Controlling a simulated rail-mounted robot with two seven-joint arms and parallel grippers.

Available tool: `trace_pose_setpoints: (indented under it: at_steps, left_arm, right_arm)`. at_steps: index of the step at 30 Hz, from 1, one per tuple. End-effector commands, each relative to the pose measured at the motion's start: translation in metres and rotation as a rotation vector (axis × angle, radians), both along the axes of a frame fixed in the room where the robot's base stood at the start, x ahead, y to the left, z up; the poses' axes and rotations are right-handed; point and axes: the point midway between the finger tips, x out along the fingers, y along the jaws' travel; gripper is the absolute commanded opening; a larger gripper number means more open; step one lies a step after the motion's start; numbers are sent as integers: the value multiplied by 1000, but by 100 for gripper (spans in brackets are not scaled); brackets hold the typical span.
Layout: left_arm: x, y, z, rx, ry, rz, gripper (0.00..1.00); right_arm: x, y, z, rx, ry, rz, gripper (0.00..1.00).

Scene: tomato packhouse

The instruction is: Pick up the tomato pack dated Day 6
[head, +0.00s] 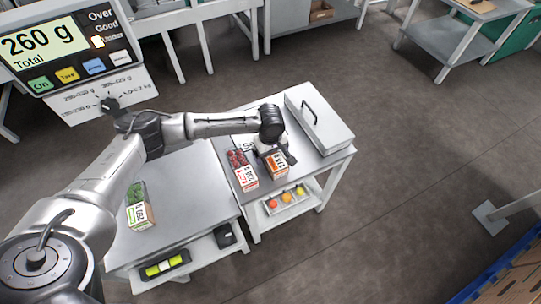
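Three small tomato packs stand on the grey benches. One with a red-edged label and dark red contents (242,172) and one with an orange label (277,163) are side by side on the right bench. A pack with a green label and green contents (138,208) stands on the left bench. The dates are too small and tilted to read surely. My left gripper (268,150) points down at the orange-labelled pack, right at its far end. Its fingertips are hidden by the wrist and pack, so I cannot tell whether it grips. My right gripper is out of view.
A flat grey case with a handle (322,122) lies behind the packs on the right bench. A lower shelf holds a tray of coloured balls (286,199). A scale display (45,45) reading 260 g stands at upper left. The left bench is mostly bare.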

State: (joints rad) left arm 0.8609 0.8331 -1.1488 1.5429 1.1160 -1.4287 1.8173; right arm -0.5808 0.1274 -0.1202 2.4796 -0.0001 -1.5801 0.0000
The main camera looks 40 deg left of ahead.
Motion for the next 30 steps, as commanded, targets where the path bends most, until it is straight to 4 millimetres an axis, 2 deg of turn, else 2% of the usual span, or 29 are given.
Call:
trace_pose_setpoints:
  at_steps: [2, 18, 26, 30]
  left_arm:
    - [0, 0, 0, 0, 0, 0, 84]
    - [0, 0, 0, 0, 0, 0, 32]
    - [0, 0, 2, 0, -1, 0, 32]
    - [0, 0, 10, 0, -1, 0, 32]
  right_arm:
    - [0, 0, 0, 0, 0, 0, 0]
    - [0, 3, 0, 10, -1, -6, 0]
    - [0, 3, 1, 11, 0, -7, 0]
    - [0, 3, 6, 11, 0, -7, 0]
